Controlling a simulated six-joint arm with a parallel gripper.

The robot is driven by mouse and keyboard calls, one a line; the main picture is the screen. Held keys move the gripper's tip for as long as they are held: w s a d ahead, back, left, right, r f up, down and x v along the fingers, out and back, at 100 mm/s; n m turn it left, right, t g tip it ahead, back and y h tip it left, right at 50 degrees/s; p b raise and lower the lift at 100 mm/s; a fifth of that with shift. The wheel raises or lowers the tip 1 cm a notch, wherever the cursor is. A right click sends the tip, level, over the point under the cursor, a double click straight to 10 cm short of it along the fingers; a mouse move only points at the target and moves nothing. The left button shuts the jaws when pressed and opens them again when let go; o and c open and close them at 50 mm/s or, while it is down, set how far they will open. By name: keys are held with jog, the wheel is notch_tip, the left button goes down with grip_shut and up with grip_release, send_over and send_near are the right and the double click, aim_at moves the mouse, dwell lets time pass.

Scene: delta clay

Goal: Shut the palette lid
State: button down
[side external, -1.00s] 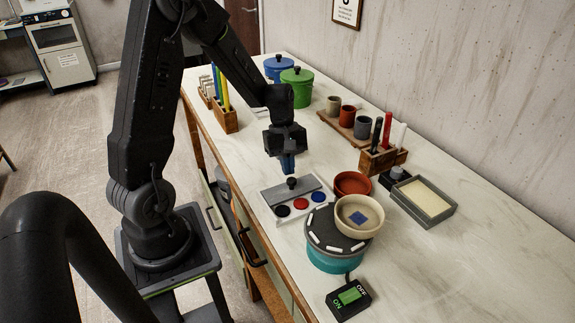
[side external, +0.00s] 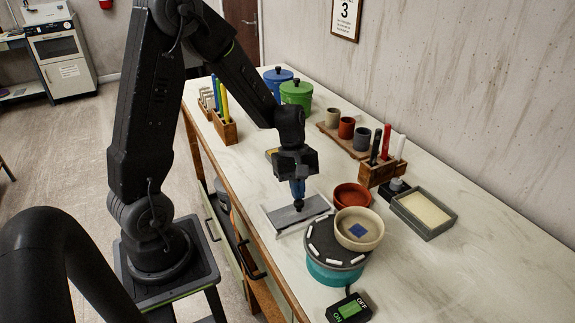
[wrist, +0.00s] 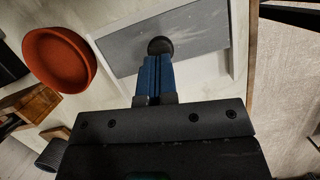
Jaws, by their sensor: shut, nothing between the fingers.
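The white palette tray (side external: 283,233) lies on the bench in front of the turntable. Its grey lid (side external: 310,211) lies over the part where the paint wells were, and no paint shows now. The lid also shows in the wrist view (wrist: 205,35), with a bare white strip of the tray between it and my wrist. A dark round knob (wrist: 160,45) stands on the lid. My gripper (side external: 298,200) has its blue fingers shut and empty, pointing down right at the knob. In the wrist view the fingertips (wrist: 153,62) are beside the knob; whether they touch it I cannot tell.
A turntable (side external: 325,250) with a cream bowl (side external: 359,229) stands close to the tray, with a red bowl (side external: 351,195) behind. A tool block (side external: 380,171) and a grey tray (side external: 425,232) stand farther right. The bench's front edge is close to the palette.

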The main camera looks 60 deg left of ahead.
jog(key=a, duration=0.1)
jog(key=a+r, duration=0.1)
jog(key=a, duration=0.2)
jog(key=shift+w+r, duration=0.35)
jog(key=shift+w, duration=0.05)
jog(key=a+v, duration=0.2)
jog(key=v, duration=0.8)
jog(key=x, duration=1)
jog(key=shift+s+d+f, duration=0.15)
jog(key=shift+d, duration=0.15)
jog(key=d, duration=0.1)
jog(key=d+f, duration=0.1)
jog(key=d, duration=0.1)
jog(key=shift+s+f, duration=0.1)
jog(key=shift+s, duration=0.1)
jog(key=shift+s+d+f, duration=0.1)
jog(key=shift+d, duration=0.4)
jog(key=shift+d, duration=1.3)
jog(key=shift+s+f, duration=0.1)
